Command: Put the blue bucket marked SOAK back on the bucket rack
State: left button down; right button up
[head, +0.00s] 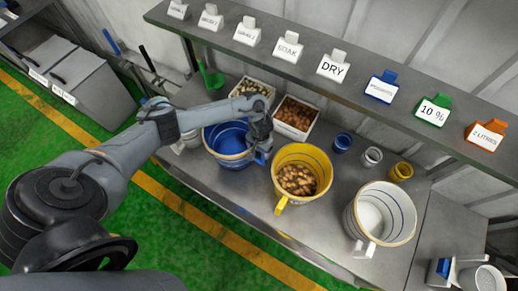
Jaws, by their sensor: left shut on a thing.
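A blue bucket (226,137) stands upright on the steel bench, and its inside looks empty. I cannot read a SOAK mark on the bucket itself. My left gripper (262,146) is shut at the bucket's right side, by its rim and blue handle. The gripper's own body hides the exact contact. A white card reading SOAK (287,49) stands on the shelf above the bench. I cannot make out a bucket rack for certain. My right gripper is not in view.
A yellow bucket (303,155) with brown pieces and a white bucket (400,208) stand to the right. Two white trays (295,132) with nuts or similar sit behind. Small blue, white and yellow cups (371,158) are near the wall. The overhanging shelf (340,92) carries several cards.

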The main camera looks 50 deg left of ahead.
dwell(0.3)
pick_arm(q)
grip_release()
